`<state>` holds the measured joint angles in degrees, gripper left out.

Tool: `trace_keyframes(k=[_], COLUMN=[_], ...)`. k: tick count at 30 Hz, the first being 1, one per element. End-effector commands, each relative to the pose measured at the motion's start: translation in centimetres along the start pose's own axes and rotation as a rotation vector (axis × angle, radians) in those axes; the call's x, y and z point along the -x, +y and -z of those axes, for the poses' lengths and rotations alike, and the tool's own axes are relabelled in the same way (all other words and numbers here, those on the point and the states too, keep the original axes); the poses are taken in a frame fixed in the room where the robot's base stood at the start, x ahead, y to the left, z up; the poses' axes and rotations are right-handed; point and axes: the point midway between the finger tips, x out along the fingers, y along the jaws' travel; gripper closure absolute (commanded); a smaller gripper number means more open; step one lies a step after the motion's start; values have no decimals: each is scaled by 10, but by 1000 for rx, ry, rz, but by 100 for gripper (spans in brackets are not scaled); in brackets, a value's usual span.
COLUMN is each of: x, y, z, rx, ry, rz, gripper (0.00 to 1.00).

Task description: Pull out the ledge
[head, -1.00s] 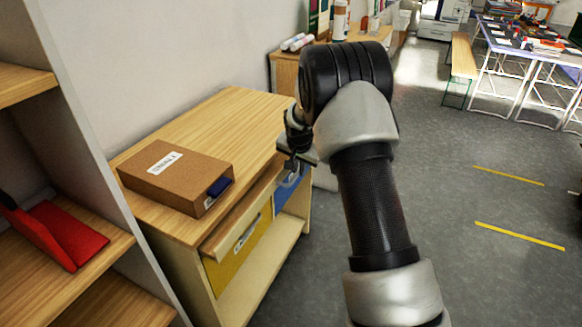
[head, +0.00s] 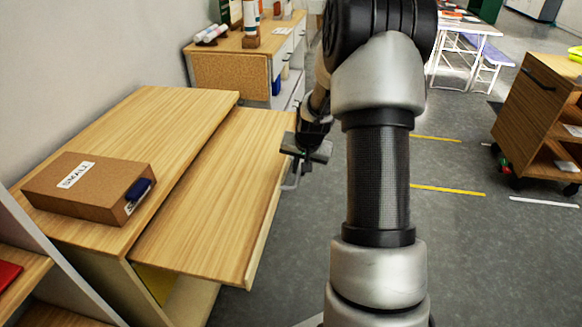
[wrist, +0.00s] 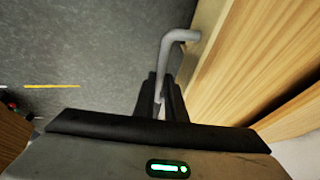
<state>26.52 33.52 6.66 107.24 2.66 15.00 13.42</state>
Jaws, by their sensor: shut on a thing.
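The wooden ledge (head: 215,205) is slid well out from under the top of the low cabinet (head: 165,112) on the left. Its front edge faces the aisle. A grey bar handle (wrist: 180,37) is fixed to that front edge and runs between my fingers in the wrist view. My gripper (wrist: 161,98) is shut on the handle. In the head view my gripper (head: 298,168) is at the ledge's outer edge, and the handle is partly hidden below it.
A brown box labelled SMALL (head: 88,187) lies on the cabinet top. A second cabinet (head: 233,72) with bottles stands behind. A wooden cart (head: 540,115) stands at the right. The grey floor (head: 450,240) between is clear. A shelf unit (head: 25,265) is at the lower left.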

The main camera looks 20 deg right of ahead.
Motion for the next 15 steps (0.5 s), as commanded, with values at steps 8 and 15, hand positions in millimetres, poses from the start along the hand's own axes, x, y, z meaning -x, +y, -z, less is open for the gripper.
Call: trace_keyframes(k=[8, 15], x=[0, 0], y=[2, 2], z=[0, 0], rx=[0, 0], ry=[-2, -2], rz=[0, 0], gripper=[100, 72])
